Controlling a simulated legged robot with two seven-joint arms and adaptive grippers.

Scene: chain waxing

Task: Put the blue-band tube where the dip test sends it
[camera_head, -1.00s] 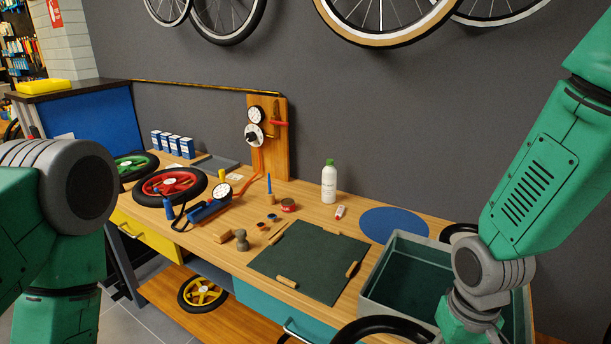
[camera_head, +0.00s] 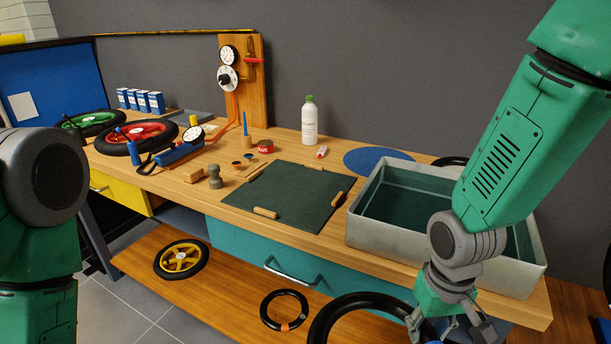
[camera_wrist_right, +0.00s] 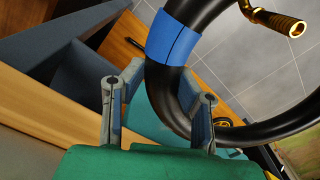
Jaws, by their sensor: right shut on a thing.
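My right gripper (camera_head: 445,328) is low in front of the bench, below the tank, shut on a black tube (camera_head: 322,322). The tube's lower part is cut off in the head view. The right wrist view shows the tube (camera_wrist_right: 170,100) between my fingers (camera_wrist_right: 160,105), with a blue band (camera_wrist_right: 180,32) just beyond them and a brass valve (camera_wrist_right: 280,22). The grey tank (camera_head: 400,240) on the bench's right end holds dark water (camera_head: 400,200). My left arm is at the left edge; its gripper is out of view.
A dark green mat (camera_head: 285,195) and a round blue mat (camera_head: 375,161) lie on the bench. An orange-band tube (camera_head: 285,309) and a yellow wheel (camera_head: 181,260) lie on the lower shelf. A white bottle (camera_head: 310,123) stands at the back. Another black ring is partly hidden behind the tank.

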